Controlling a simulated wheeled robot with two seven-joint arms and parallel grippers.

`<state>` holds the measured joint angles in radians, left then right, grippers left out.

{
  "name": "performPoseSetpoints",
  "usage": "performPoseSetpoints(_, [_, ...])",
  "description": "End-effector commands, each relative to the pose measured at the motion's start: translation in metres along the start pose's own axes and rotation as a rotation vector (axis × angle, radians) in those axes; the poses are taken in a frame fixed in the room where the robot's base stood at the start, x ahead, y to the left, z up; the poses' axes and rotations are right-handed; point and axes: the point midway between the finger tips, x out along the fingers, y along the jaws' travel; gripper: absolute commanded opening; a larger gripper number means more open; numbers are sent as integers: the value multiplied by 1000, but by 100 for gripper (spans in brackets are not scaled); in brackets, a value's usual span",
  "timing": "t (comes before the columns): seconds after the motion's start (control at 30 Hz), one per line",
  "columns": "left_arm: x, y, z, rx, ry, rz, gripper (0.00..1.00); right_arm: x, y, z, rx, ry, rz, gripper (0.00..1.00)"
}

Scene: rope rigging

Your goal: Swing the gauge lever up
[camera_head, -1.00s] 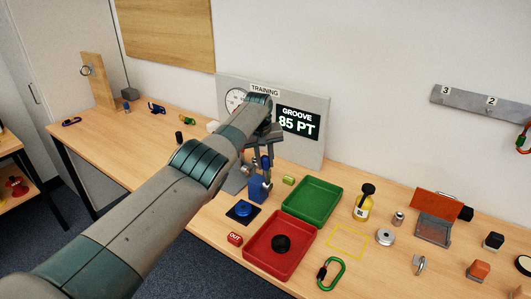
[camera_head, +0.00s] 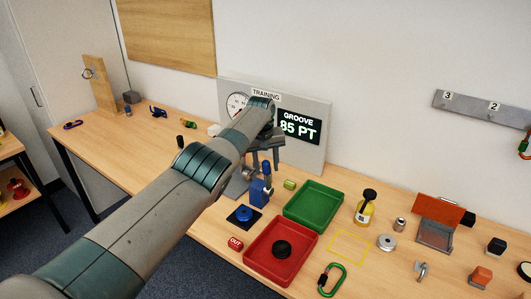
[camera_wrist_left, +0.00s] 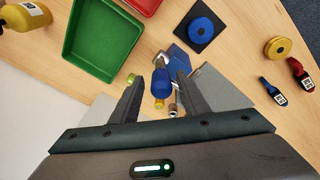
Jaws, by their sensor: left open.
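The gauge fixture is a blue block (camera_head: 257,194) on the table in front of the training panel. Its lever has a blue handle (camera_head: 266,167), which stands roughly upright in the head view. My left gripper (camera_head: 267,158) is open just above and behind the handle. In the left wrist view the blue handle (camera_wrist_left: 161,84) lies between the two spread fingers of my left gripper (camera_wrist_left: 158,78), with gaps on both sides. Whether a finger touches it cannot be told. Part of the fixture is hidden by my arm. My right gripper is out of view.
The panel (camera_head: 231,87) behind reads "GROOVE 85 PT". A blue disc on a dark pad (camera_head: 236,222), a red tray (camera_head: 250,257) and a green tray (camera_head: 338,205) lie in front and to the right.

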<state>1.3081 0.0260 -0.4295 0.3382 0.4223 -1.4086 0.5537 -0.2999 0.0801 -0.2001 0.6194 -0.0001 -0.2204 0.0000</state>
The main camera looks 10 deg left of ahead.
Motion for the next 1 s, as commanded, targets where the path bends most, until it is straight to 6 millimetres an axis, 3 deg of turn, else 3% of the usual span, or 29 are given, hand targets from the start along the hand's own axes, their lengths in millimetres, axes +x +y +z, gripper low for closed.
performPoseSetpoints(0.47, [-31, 0, -1, 1, 2, 2, 41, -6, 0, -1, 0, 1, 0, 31])
performPoseSetpoints(1.0, [-132, 2, -1, 1, 4, 2, 41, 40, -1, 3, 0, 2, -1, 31])
